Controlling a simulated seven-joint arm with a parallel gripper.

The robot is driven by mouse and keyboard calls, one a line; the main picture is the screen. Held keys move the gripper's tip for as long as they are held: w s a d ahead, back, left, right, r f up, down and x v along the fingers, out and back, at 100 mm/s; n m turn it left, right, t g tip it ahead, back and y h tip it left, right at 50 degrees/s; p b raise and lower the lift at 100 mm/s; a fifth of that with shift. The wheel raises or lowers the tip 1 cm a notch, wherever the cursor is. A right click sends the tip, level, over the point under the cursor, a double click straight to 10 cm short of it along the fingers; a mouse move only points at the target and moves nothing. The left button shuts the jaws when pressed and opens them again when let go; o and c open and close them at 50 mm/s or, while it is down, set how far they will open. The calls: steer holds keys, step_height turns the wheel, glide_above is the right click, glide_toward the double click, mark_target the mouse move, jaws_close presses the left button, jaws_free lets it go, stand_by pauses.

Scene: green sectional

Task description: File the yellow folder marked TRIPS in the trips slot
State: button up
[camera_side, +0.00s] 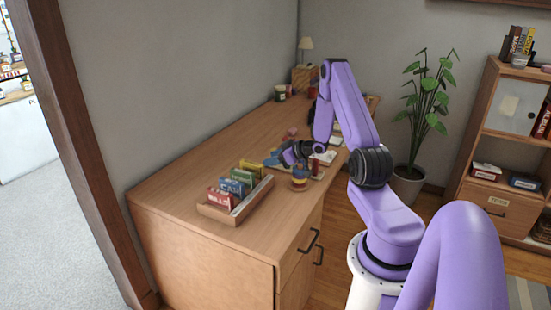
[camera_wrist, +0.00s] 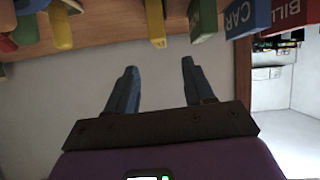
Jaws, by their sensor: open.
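In the side view a wooden rack (camera_side: 240,211) on the desk holds a row of folders: red (camera_side: 219,199), blue (camera_side: 232,187) and green (camera_side: 242,177). The yellow folder (camera_side: 251,167) stands at the far end of this row; its marking is not readable, and I cannot tell how it sits in its slot. My gripper (camera_side: 287,154) is beyond the row, apart from it. In the wrist view my gripper (camera_wrist: 159,67) is open with nothing between its fingers. The yellow folder (camera_wrist: 155,22), green folder (camera_wrist: 203,18), blue CAR folder (camera_wrist: 243,18) and red BILLS folder (camera_wrist: 287,14) show along the top.
A lamp (camera_side: 306,46) stands at the back. The desk top (camera_side: 205,155) left of the rack is clear.

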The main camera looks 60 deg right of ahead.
steer(key=w+a+r+n+g, duration=0.2)
steer(key=a+r, duration=0.2)
steer(key=a, duration=0.8)
steer(key=w+a+r+n+g, duration=0.25)
steer(key=a+r, duration=0.25)
steer(key=a, duration=0.7)
steer(key=s+a+r+n+g+y, duration=0.1)
steer(key=s+a+r+n+g, duration=0.25)
steer(key=s+a, duration=0.8)
steer(key=s+a+r+n+g, duration=0.2)
steer(key=s+a, duration=0.1)
steer(key=s, duration=0.8)
steer(key=s+a+r+n+g, duration=0.2)
steer(key=s+a, duration=0.1)
steer(key=s, duration=0.8)
steer(key=shift+s+a+r+h, duration=0.15)
steer(key=shift+r+h, duration=0.1)
steer(key=shift+h, duration=0.05)
